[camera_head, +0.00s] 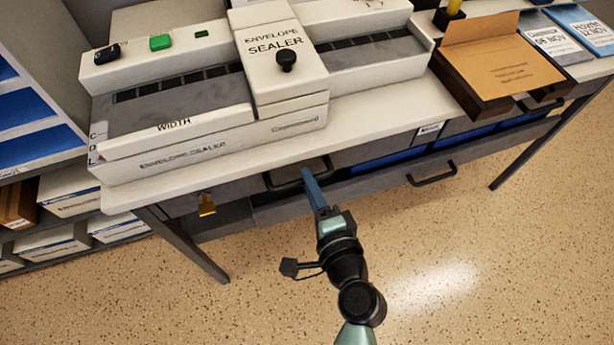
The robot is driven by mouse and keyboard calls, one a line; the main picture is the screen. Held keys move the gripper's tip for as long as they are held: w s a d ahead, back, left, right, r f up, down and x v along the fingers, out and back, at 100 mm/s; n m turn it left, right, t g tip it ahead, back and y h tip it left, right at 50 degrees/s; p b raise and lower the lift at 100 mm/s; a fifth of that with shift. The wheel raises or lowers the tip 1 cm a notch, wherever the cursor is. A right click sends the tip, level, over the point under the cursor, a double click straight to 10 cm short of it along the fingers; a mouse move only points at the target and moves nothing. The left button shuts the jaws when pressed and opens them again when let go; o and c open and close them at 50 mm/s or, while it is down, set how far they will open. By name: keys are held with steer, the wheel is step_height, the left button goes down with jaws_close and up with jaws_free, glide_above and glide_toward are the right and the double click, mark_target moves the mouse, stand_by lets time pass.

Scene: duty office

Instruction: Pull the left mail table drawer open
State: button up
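The mail table (380,112) has a pale top and dark drawer fronts below its front edge. The left drawer's dark looped handle (283,186) sticks out under the envelope sealer. My gripper (308,176) reaches up from below, with its blue fingers at the right part of this handle. The fingers look close together, but whether they grip the handle or only touch it is hard to tell. The left drawer's front is mostly in the shade of the tabletop, and how far it stands out is unclear.
The envelope sealer (283,75) stands on the table above the drawer. A brass padlock (207,204) hangs left of the handle. A second handle (432,175) is to the right, with blue trays (390,161) behind its front. Speckled floor is clear in front.

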steer(key=shift+x, duration=0.9)
steer(key=shift+c, duration=0.3)
jaws_close()
stand_by(0.6)
